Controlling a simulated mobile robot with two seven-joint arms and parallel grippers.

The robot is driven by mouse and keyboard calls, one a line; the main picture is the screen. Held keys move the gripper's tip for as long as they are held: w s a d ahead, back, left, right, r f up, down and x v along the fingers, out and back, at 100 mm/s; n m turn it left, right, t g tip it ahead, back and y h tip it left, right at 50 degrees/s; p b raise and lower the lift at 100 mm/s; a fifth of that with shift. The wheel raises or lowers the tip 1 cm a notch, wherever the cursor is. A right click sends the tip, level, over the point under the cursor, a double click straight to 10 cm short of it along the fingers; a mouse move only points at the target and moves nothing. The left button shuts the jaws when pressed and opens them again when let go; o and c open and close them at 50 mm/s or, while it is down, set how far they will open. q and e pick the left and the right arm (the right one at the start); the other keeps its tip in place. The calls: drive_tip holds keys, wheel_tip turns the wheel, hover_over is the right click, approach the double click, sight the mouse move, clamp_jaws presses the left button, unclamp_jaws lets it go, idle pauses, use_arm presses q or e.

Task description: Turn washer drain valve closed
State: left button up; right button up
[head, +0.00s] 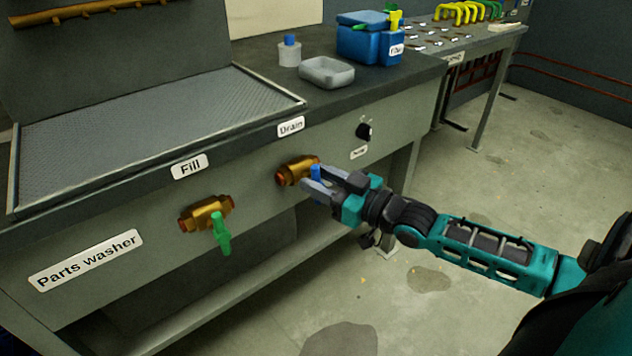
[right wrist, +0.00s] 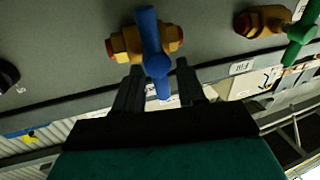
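The brass drain valve (head: 297,171) is on the front panel of the parts washer (head: 120,232), below the "Drain" label (head: 291,126). Its blue handle (head: 316,173) points roughly down and is partly hidden by my right gripper (head: 312,179). In the right wrist view the blue handle (right wrist: 150,38) stands between the two fingers of my right gripper (right wrist: 159,68), with a gap showing on each side. The gripper is open around the handle. The brass valve body (right wrist: 121,46) shows behind it. My left gripper is not in view.
The fill valve (head: 207,213) with a green handle (head: 221,235) is left of the drain valve. A black knob (head: 364,131) is to its right. The floor at right is open.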

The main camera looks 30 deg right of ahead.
drive_tip(key=shift+w+a, duration=0.2)
drive_tip(key=shift+w, duration=0.35)
drive_tip(key=shift+c, duration=0.2)
clamp_jaws()
